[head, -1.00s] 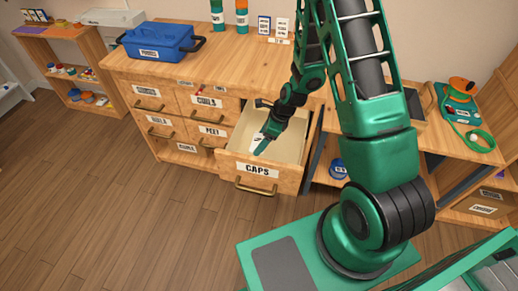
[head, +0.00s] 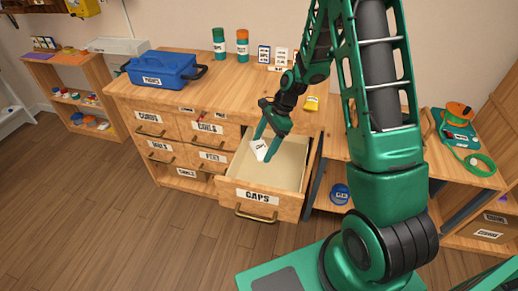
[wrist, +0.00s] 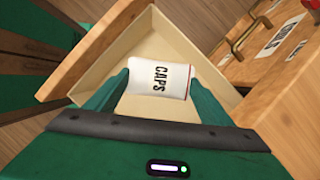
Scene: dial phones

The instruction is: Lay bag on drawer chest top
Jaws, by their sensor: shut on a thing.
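The bag is a small white packet (wrist: 158,80) marked CAPS with a thin dark and red edge. My gripper (wrist: 160,88) is shut on it in the wrist view, with one finger on each side. In the head view my gripper (head: 264,140) holds the bag (head: 261,149) over the open CAPS drawer (head: 258,199), near its left wall. Whether the bag touches the drawer floor cannot be told. The drawer chest top (head: 225,75) is the wooden surface behind and above the drawer.
Bare wood lies between the toolbox and my arm. A bench with a green and orange device (head: 456,125) is at right.

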